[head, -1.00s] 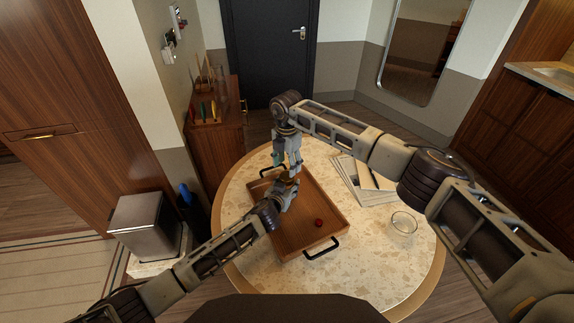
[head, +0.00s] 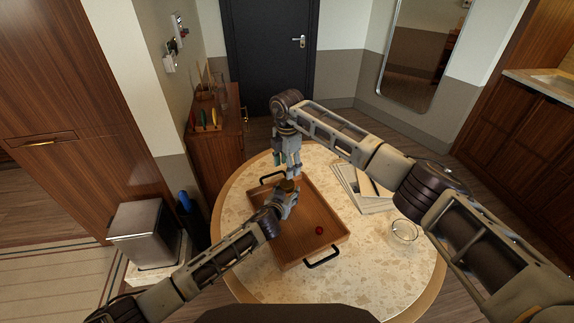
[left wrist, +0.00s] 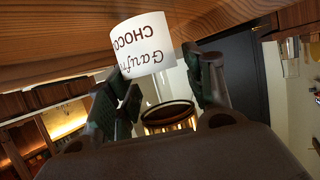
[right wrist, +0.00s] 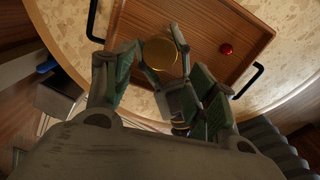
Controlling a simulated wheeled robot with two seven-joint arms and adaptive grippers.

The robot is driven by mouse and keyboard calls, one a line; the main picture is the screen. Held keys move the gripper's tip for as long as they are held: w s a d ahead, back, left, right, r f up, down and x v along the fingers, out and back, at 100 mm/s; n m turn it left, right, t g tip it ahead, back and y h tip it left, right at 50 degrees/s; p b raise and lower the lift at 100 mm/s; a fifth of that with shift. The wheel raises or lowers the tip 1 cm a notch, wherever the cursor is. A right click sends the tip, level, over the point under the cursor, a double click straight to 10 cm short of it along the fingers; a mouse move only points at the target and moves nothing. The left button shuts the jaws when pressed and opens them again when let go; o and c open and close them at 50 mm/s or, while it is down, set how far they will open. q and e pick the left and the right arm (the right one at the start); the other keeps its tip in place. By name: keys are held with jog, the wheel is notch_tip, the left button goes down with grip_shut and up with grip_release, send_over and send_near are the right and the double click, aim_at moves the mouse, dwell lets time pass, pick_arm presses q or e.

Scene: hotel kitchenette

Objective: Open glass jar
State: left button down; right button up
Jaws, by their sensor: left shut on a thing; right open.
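The glass jar has a gold lid and a white label with "CHOCO" lettering, which shows in the left wrist view (left wrist: 142,45). It stands at the far part of the wooden tray. My left gripper (head: 287,200) is shut around the jar from the near side, one finger on each side in the left wrist view. My right gripper (head: 288,172) points down over the jar, open. In the right wrist view the round gold lid (right wrist: 160,52) lies between and just beyond the open right fingers, apparently not gripped. The left gripper hides much of the jar in the head view.
The tray (head: 300,252) has black handles and holds a small red round thing (head: 319,231). A clear glass bowl (head: 404,232) and papers (head: 362,188) lie to the right on the round table (head: 375,270). The table's front right is clear.

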aim_at(287, 183)
jog(key=shift+f, duration=3.95)
jog(key=shift+c, duration=0.4)
jog(key=c, duration=0.8)
jog(key=shift+n, duration=1.6)
jog(key=o, duration=1.1)
